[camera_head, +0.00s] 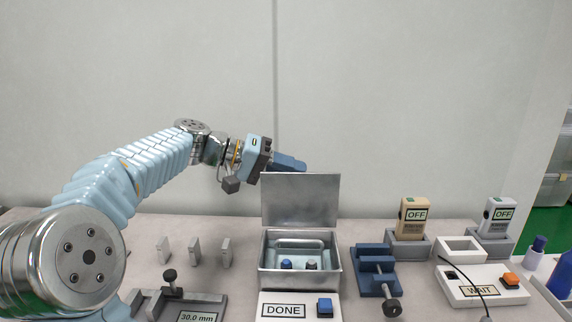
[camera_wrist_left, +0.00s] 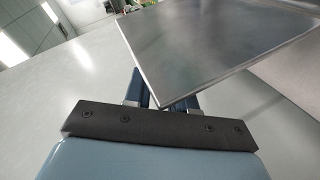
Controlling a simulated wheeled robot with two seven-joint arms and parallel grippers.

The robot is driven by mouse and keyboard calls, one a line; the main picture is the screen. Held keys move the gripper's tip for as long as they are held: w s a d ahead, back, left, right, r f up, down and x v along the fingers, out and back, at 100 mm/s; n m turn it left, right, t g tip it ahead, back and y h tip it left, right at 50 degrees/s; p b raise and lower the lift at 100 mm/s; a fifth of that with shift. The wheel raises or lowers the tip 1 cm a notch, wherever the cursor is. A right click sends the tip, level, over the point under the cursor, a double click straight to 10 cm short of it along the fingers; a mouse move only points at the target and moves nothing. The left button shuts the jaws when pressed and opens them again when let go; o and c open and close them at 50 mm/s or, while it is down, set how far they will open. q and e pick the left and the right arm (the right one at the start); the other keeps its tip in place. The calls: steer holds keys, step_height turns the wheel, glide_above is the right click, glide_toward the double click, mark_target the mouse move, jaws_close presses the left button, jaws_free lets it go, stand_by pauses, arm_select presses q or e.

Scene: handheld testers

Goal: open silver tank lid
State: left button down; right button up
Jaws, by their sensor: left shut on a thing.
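The silver tank (camera_head: 298,285) stands on the table in the middle of the head view. Its flat metal lid (camera_head: 301,198) stands raised, about upright, at the tank's back edge, so the inside shows. In the left wrist view the lid (camera_wrist_left: 215,45) is a large tilted plate with a corner between the fingers. My left gripper (camera_head: 290,163) is at the lid's top left edge, shut on it; its fingers (camera_wrist_left: 160,92) are partly hidden by the plate in the wrist view. My right gripper is in neither view.
Inside the tank are a metal tray (camera_head: 300,245) and two small dark-capped items (camera_head: 286,264). A DONE panel (camera_head: 283,310) with a blue button is in front. A blue clamp fixture (camera_head: 376,265), handheld testers (camera_head: 412,215) and a WAIT panel (camera_head: 462,298) stand to the right. Grey blocks (camera_head: 196,250) stand left.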

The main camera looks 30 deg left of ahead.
arm_select(q)
steer(key=shift+w+a+f+n+g+p, duration=0.2)
steer(key=shift+w+a+n+g+p, duration=0.1)
steer(key=shift+w+n, duration=0.1)
stand_by(0.3)
steer(key=c, duration=1)
jaws_free()
steer(key=shift+o, duration=0.2)
steer(key=v, duration=1.3)
steer(key=shift+s+a, duration=0.25)
steer(key=shift+a, duration=0.05)
